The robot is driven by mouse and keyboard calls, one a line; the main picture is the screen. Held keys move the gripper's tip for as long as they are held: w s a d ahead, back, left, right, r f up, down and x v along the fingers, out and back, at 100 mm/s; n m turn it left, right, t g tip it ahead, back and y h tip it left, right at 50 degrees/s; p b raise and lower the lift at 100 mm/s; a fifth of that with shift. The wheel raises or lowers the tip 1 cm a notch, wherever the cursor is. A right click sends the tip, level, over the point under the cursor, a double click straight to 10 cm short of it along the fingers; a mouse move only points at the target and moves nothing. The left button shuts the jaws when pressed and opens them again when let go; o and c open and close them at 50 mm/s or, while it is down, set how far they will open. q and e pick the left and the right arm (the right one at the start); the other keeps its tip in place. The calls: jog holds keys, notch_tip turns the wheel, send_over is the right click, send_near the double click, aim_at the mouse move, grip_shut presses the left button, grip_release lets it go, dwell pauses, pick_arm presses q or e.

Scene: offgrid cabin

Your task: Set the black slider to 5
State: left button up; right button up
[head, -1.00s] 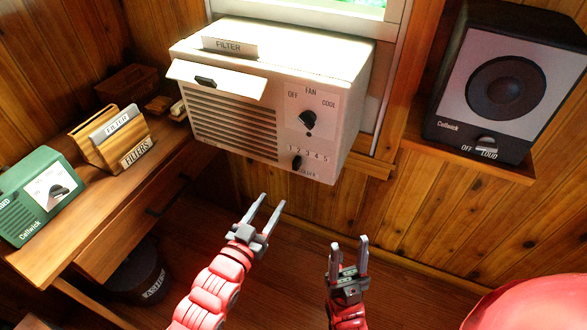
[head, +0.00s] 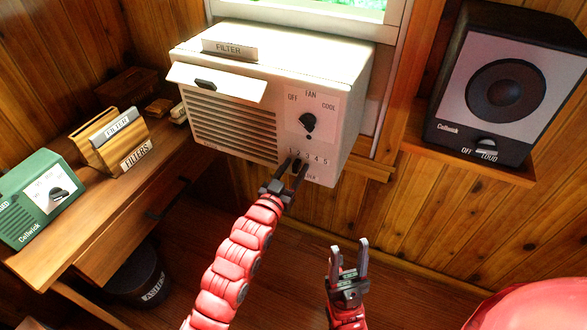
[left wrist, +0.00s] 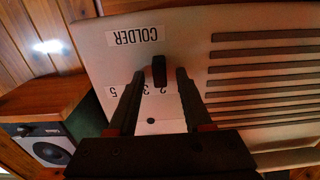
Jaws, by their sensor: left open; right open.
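The black slider (left wrist: 158,70) is on the front of the white cooler box (head: 235,130), below the fan knob, on a scale from 1 to 5. In the left wrist view, where the panel appears upside down, the slider stands by the 2. My left gripper (head: 297,163) is open at the scale. In the left wrist view its fingers are on either side of the slider, with a gap on both sides. In the head view the fingers mostly hide the slider. My right gripper (head: 349,246) is open and empty, low in front of the box.
The fan knob (head: 307,123) is just above the scale. A flap and a FILTER label (head: 229,49) are on the box. A speaker (head: 500,85) stands on a shelf at right. A desk at left holds a green device (head: 40,195) and a wooden filter holder (head: 92,147).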

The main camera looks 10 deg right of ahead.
pick_arm(q)
grip_shut()
dwell(1.4)
